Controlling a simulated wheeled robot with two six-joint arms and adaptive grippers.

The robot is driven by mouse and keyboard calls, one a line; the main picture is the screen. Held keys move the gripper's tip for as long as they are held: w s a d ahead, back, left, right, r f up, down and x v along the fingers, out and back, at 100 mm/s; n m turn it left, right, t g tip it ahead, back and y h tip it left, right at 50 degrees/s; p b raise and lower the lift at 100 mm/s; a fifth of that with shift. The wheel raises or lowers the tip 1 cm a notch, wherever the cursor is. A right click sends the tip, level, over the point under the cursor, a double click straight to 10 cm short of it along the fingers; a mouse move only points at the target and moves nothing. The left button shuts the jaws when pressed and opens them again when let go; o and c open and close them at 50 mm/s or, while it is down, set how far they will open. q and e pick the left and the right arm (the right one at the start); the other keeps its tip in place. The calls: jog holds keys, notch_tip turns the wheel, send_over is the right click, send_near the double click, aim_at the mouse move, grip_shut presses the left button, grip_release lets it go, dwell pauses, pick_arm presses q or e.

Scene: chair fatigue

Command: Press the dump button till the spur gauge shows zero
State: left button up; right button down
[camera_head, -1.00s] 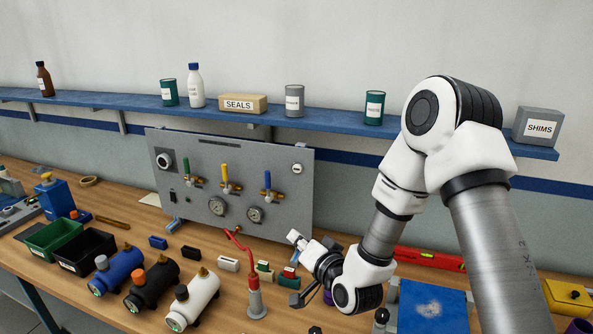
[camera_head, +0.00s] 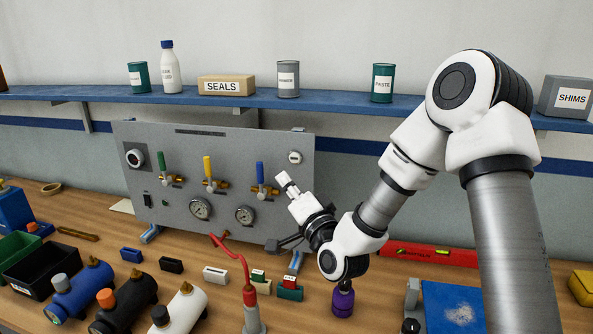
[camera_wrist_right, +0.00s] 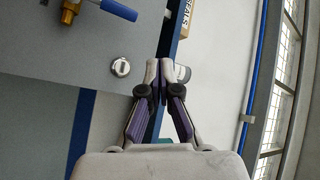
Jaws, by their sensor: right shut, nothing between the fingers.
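The grey panel (camera_head: 220,150) carries two round gauges, a left one (camera_head: 200,208) and a right one (camera_head: 245,215). Their needles and labels are too small to read, so I cannot tell which is the spur gauge. A small round pale button (camera_head: 295,157) sits at the panel's upper right; no dump label is legible. It also shows in the right wrist view (camera_wrist_right: 121,68). My right gripper (camera_head: 282,178) is shut and empty, below and slightly left of that button in the head view. In the right wrist view its fingertips (camera_wrist_right: 162,68) appear beside the button, apart from it. My left gripper is out of view.
Green, yellow and blue valve handles (camera_head: 260,172) stick out of the panel, the blue one close to my gripper. A blue shelf (camera_head: 330,103) with cans and boxes runs above. A red hose (camera_head: 235,252), connectors and cylinders lie on the bench below.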

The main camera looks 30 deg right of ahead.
aim_at(294, 158)
jog(key=w+d+p, duration=0.1)
jog(key=w+d, duration=0.1)
jog(key=w+d+p, duration=0.1)
jog(key=w+d, duration=0.1)
jog(key=w, duration=0.1)
jog(key=w+d+p, duration=0.1)
jog(key=w+d, duration=0.1)
jog(key=shift+w+d+f, duration=0.25)
jog(key=shift+f, duration=0.15)
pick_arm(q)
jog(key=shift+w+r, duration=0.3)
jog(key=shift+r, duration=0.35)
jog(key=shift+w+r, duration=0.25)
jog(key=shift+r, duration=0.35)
pick_arm(e)
jog(key=shift+w, duration=0.15)
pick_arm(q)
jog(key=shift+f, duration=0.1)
